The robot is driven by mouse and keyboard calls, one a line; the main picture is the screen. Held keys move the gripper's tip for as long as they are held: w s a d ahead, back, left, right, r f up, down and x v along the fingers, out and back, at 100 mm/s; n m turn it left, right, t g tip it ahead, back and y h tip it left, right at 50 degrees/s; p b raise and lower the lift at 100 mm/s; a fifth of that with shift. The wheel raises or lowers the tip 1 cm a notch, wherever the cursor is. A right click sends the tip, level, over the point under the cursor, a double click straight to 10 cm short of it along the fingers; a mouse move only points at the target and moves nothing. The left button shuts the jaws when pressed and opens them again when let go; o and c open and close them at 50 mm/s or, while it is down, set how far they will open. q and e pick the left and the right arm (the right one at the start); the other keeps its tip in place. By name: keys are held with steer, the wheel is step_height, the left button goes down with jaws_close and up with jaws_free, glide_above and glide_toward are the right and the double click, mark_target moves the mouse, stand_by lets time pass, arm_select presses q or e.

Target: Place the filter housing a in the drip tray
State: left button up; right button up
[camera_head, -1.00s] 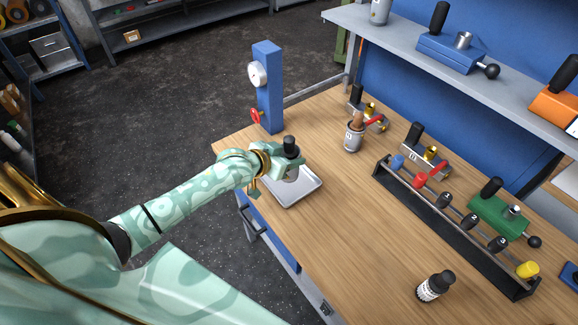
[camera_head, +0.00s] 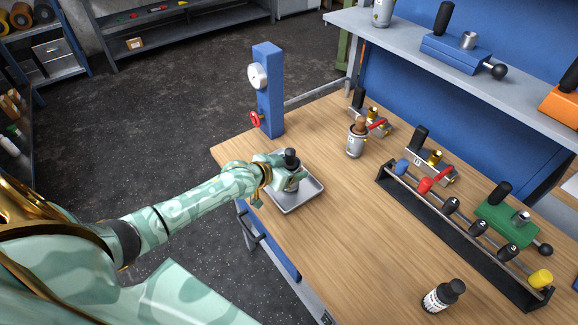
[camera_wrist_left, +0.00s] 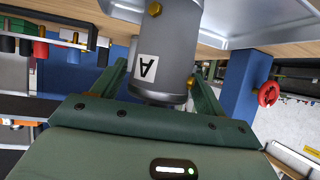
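The filter housing a (camera_head: 292,181) is a grey cylinder with a black top, upright over the drip tray. In the left wrist view the housing (camera_wrist_left: 165,55) shows upside down with a letter A label. My left gripper (camera_head: 282,178) is shut around it, with one green finger on each side in the left wrist view (camera_wrist_left: 160,90). The drip tray (camera_head: 306,199) is a shallow silver tray near the table's left edge; it also shows in the left wrist view (camera_wrist_left: 265,25). Whether the housing's base touches the tray floor is hidden. My right gripper is out of view.
A blue column with a gauge (camera_head: 268,90) and red handwheel stands behind the tray. A grey canister with a brown top (camera_head: 355,143) stands to the right. A black rack (camera_head: 460,235) with coloured knobs and a small bottle (camera_head: 442,296) are farther right. The wood between is clear.

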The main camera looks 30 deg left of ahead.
arm_select(q)
steer(key=shift+r, duration=0.25)
steer(key=p+v, duration=0.4)
steer(key=v, duration=0.8)
steer(key=shift+f, duration=0.1)
steer(key=s+a+f+g+y, duration=0.1)
steer(key=s+f+g+y, duration=0.15)
steer(key=s+f, duration=0.8)
steer(key=s+f+g+y, duration=0.1)
steer(key=s+f+g, duration=0.35)
steer(key=f, duration=1.05)
steer(key=s+d+f+g, duration=0.2)
steer(key=s+d+f, duration=0.2)
steer(key=s, duration=0.9)
steer(key=s+d+f+m+g, duration=0.1)
steer(key=s+d+f, duration=0.4)
steer(key=s, duration=0.8)
steer(key=shift+f+g+h, duration=0.35)
steer(key=shift+f+g, duration=0.15)
steer(key=shift+f, duration=0.15)
